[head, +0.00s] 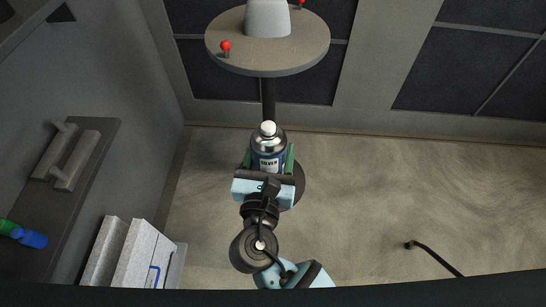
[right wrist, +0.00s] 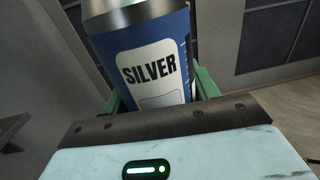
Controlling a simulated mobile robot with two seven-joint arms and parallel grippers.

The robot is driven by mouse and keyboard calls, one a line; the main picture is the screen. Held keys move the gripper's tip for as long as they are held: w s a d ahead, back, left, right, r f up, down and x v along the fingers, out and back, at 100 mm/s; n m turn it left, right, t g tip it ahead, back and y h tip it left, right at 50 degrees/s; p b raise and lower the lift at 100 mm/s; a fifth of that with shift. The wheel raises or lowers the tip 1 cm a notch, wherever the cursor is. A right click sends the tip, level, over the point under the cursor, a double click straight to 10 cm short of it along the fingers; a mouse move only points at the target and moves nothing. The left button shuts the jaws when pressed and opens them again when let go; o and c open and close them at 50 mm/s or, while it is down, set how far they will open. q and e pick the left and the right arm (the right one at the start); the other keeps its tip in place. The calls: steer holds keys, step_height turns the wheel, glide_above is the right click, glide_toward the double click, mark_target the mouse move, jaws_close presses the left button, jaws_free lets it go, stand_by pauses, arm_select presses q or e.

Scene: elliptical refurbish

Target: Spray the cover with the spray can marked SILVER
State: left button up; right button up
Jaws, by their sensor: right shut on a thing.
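A spray can (head: 268,150) with a white cap, silver shoulder and blue body stands upright in my right gripper (head: 268,160). Its label reads SILVER, and the can also shows close up in the right wrist view (right wrist: 150,60). The green fingers (right wrist: 205,85) of my right gripper are shut on the can's sides. A pale grey tapered piece (head: 267,19), which may be the cover, stands on a round table (head: 225,58) beyond the can. Its top is cut off by the picture's edge. The can is held apart from the table, on its near side. My left gripper is not in view.
The round table has a dark post and red-topped pegs (head: 226,47) on it. A shelf (head: 95,150) on the left holds grey handle-like parts and a green and blue item (head: 25,236). White boxes (head: 140,250) stand at lower left. A dark bent rod (head: 435,256) is at lower right.

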steer(key=w+b, duration=0.1)
steer(key=w, duration=0.3)
steer(key=shift+w+b, duration=0.3)
steer(key=shift+b, duration=0.05)
